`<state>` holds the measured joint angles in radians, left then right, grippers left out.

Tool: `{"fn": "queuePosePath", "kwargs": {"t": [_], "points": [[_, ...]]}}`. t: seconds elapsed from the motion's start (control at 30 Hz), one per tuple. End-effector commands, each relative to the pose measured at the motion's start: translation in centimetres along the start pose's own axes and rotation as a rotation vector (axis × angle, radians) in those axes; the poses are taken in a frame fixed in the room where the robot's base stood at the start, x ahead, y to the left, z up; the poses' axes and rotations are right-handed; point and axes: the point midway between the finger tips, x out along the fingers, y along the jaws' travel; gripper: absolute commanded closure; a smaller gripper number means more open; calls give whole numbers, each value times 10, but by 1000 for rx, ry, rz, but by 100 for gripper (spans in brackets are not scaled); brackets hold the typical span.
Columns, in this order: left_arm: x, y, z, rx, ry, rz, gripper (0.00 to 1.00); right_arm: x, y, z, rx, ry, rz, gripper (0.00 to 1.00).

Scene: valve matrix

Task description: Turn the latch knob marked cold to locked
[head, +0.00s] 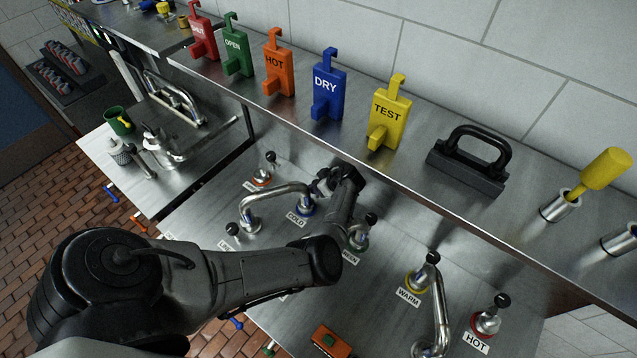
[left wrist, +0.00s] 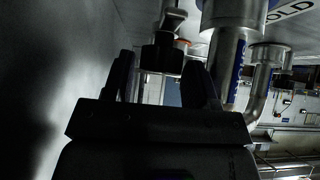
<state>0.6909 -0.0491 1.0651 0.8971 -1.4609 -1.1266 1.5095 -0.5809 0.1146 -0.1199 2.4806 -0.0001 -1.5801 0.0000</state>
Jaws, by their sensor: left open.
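The COLD label (head: 295,218) lies in front of a blue-ringed metal fitting (head: 306,208) in the head view. My left gripper (head: 325,181) is just behind and right of that fitting, and my arm covers part of the area. In the left wrist view my left gripper (left wrist: 163,85) is open. A black knob (left wrist: 163,57) on a metal stem shows between and beyond the fingers, with no contact visible; I cannot tell which fitting it belongs to. The blue-marked post (left wrist: 238,62) stands close to the right finger, and part of the COLD label (left wrist: 291,10) shows at the top right.
A curved pipe (head: 268,192) arches beside the COLD fitting. An orange-ringed fitting (head: 264,176) is behind it, and the WARM (head: 418,280) and HOT (head: 486,322) fittings are to the right.

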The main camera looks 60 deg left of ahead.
Motion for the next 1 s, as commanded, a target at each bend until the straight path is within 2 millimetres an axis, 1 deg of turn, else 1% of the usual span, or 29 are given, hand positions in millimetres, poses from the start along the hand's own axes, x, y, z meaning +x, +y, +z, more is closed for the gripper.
{"fn": "queuePosePath", "kwargs": {"t": [0.37,0.7,0.73,0.83,1.0], "points": [[3,0,0,0,0,1,48,0,0,0,-2,-1,1,34],[2,0,0,0,0,0,80,0,3,1,-10,-2,7,34],[2,0,0,0,0,0,82,0,3,1,-10,-2,7,34],[3,-1,-1,21,2,18,82,-2,3,0,-9,-2,7,34],[2,-2,-2,124,3,123,82,-11,3,-3,-9,-2,7,34]]}}
